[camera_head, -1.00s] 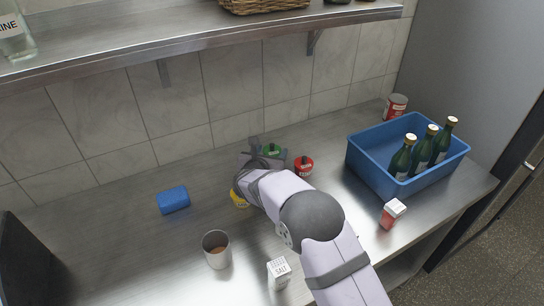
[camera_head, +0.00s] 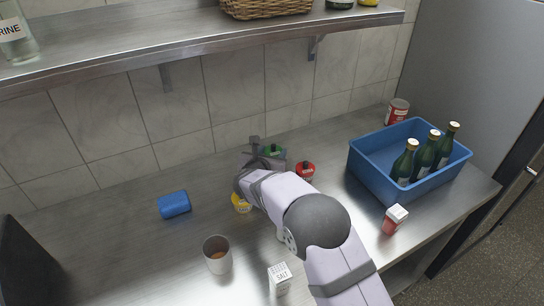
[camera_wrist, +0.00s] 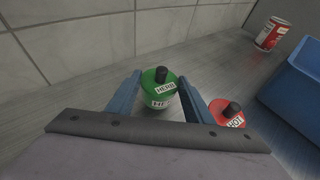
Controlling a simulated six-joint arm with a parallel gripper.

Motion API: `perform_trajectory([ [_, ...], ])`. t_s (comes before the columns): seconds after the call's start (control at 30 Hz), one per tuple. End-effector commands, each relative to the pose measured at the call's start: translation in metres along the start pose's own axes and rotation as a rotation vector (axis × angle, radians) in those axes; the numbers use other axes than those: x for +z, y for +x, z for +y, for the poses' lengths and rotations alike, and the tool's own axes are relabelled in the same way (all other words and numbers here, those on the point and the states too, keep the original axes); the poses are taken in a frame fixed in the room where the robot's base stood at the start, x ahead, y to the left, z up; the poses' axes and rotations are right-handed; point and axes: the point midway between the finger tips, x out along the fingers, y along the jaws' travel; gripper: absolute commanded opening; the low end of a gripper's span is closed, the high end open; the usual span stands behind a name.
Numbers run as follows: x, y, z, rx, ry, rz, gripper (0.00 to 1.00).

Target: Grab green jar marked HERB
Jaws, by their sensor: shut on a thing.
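The green jar marked HERB (camera_wrist: 157,93) stands upright on the counter, between the two fingers of my gripper (camera_wrist: 158,90) in the wrist view. It has a dark knob on its green lid and a white label. My gripper is shut on it.
A red jar marked HOT (camera_wrist: 226,111) stands close to the right finger. A yellow jar (camera_head: 241,202) is beside my arm. A blue crate (camera_head: 375,172) with green bottles stands at the right. A shelf (camera_head: 190,45) overhangs the back.

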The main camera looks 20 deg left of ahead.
Motion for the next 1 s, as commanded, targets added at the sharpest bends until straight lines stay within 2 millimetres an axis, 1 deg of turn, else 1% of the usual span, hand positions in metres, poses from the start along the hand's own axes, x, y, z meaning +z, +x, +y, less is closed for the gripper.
perform_trajectory([
  [0.03, 0.005, -0.002, 0.000, 0.001, 0.003, -0.004, 0.18],
  [0.6, 0.050, -0.020, 0.001, 0.002, 0.003, -0.004, 0.18],
  [1.0, 0.071, -0.029, 0.000, 0.001, 0.002, -0.003, 0.18],
])
